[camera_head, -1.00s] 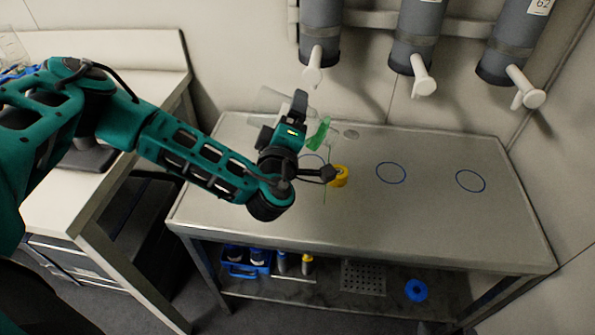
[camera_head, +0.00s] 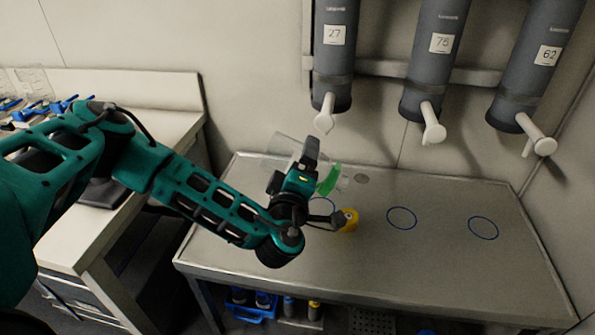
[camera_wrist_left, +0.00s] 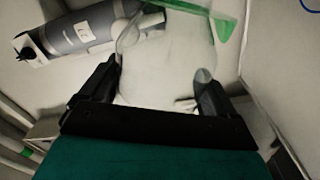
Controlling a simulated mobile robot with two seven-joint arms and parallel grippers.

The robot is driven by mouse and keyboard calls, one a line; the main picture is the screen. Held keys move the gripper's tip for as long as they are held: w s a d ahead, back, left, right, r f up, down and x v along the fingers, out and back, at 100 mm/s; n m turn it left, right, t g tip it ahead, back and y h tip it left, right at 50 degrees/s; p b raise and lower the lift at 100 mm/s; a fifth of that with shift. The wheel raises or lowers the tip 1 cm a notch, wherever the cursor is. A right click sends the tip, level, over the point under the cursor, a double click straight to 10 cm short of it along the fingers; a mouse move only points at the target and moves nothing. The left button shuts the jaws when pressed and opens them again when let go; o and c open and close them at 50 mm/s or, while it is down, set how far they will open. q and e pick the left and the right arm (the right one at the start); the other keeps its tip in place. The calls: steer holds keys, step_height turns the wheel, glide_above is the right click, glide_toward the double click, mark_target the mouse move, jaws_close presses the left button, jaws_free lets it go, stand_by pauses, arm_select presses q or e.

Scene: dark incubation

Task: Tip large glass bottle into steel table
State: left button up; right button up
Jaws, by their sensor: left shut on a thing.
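A large clear glass bottle (camera_head: 290,147) with green liquid (camera_head: 329,180) is held tilted above the back left part of the steel table (camera_head: 420,265). My left gripper (camera_head: 325,187) is shut on it. In the left wrist view the glass (camera_wrist_left: 165,65) fills the space between the two dark fingers, and the green liquid (camera_wrist_left: 226,26) lies along one side. The bottle is see-through, so its mouth and full outline are hard to make out. My right gripper is not in view.
A yellow round thing (camera_head: 349,220) shows just beside the lower finger. Grey cylinders (camera_head: 432,60) with white spouts hang on the wall behind. A pale bench (camera_head: 125,92) stands at left.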

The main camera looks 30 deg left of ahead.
arm_select(q)
steer(key=shift+r, duration=0.1)
steer(key=shift+w+d+r+m, duration=0.1)
steer(key=shift+d+r+m, duration=0.25)
steer(key=shift+m, duration=0.25)
steer(key=shift+f, duration=0.1)
stand_by(0.5)
steer(key=n, duration=0.1)
steer(key=a+f+n, duration=0.1)
steer(key=f+n, duration=0.1)
steer(key=shift+s+a+f, duration=0.2)
steer(key=shift+s+a, duration=0.05)
steer(key=shift+a, duration=0.05)
